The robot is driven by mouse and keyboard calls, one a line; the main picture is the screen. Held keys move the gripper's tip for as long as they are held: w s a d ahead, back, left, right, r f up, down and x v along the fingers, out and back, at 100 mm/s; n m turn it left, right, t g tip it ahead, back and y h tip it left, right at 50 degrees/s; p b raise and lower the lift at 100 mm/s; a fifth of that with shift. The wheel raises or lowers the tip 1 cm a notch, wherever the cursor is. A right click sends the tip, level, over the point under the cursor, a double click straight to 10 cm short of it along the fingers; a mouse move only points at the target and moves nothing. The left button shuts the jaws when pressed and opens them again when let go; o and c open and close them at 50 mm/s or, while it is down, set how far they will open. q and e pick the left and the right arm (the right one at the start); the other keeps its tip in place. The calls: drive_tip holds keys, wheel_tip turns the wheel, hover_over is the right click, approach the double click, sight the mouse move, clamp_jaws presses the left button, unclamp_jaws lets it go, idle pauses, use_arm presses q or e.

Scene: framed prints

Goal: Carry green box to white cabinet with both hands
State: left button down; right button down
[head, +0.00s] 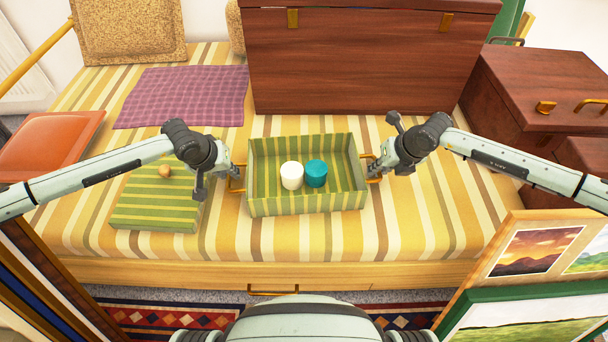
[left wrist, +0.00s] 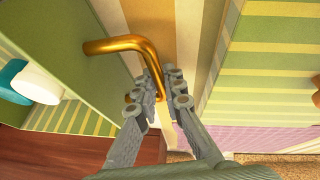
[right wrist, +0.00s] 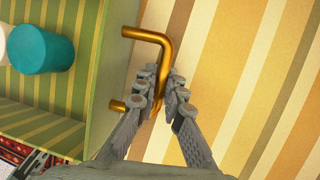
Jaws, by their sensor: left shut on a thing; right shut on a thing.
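The green striped box (head: 306,203) is open and level over the striped daybed, in front of the dark red-brown chest; I cannot tell whether it touches the cover. A white cylinder (head: 291,175) and a teal cylinder (head: 316,173) stand inside it. My left gripper (head: 234,178) is shut on the box's left brass handle (left wrist: 125,45). My right gripper (head: 375,171) is shut on its right brass handle (right wrist: 160,45). Both wrist views show the fingers around the handles. I cannot make out a white cabinet in any view.
The green striped lid (head: 155,212) with a round knob lies left of the box. A large wooden chest (head: 360,65) stands behind, and a wooden cabinet (head: 540,85) at the right. Framed prints (head: 530,250) lean at the front right. A purple plaid cloth (head: 185,97) lies at back left.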

use_arm(q)
drive_tip(key=shift+r, duration=0.15)
use_arm(e)
drive_tip(key=shift+r, duration=0.1)
idle(0.3)
